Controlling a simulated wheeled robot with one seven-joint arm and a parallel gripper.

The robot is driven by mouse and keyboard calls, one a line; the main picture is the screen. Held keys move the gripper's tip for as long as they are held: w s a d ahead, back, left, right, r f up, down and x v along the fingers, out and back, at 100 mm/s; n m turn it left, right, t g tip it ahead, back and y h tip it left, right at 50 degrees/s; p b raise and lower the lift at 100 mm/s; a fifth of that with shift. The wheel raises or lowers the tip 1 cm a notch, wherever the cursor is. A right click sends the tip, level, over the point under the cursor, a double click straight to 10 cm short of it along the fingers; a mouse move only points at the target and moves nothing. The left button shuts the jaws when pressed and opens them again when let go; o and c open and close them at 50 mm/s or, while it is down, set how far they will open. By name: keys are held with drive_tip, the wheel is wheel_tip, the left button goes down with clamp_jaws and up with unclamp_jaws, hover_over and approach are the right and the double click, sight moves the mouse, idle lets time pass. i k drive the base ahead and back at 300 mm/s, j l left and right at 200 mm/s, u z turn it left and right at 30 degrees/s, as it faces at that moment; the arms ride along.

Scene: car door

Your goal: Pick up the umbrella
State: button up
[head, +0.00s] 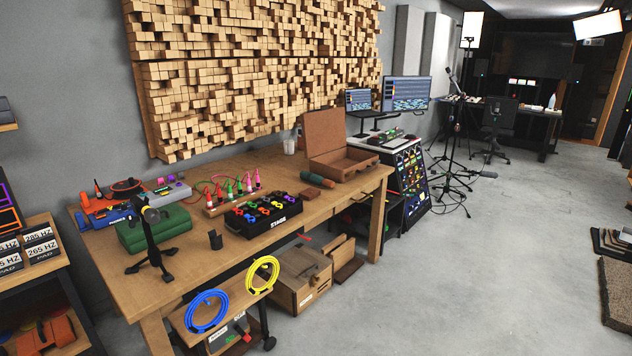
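No umbrella can be made out for certain. A small teal cylinder-like object (317,180) lies on the wooden workbench (255,222), in front of an open brown case (340,168). It could be a folded umbrella, but it is too small here to tell. My gripper is not in view in the head view.
The bench also holds a black tray of coloured clips (262,213), a green case (155,228) and a small black stand (152,245). A low cart with blue (206,311) and yellow cables stands before it. Grey floor (420,275) to the right is largely clear.

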sight(313, 178)
drive_tip(key=i+z, duration=0.15)
drive_tip(key=z, duration=0.5)
drive_tip(key=i, duration=3.95)
drive_tip(key=i+u, duration=0.4)
drive_tip(key=i+l+u, duration=0.15)
drive_tip(key=u, duration=0.2)
drive_tip(key=i+l+u, duration=0.2)
drive_tip(key=u, duration=0.2)
drive_tip(key=i+u, duration=0.1)
drive_tip(key=u, duration=0.95)
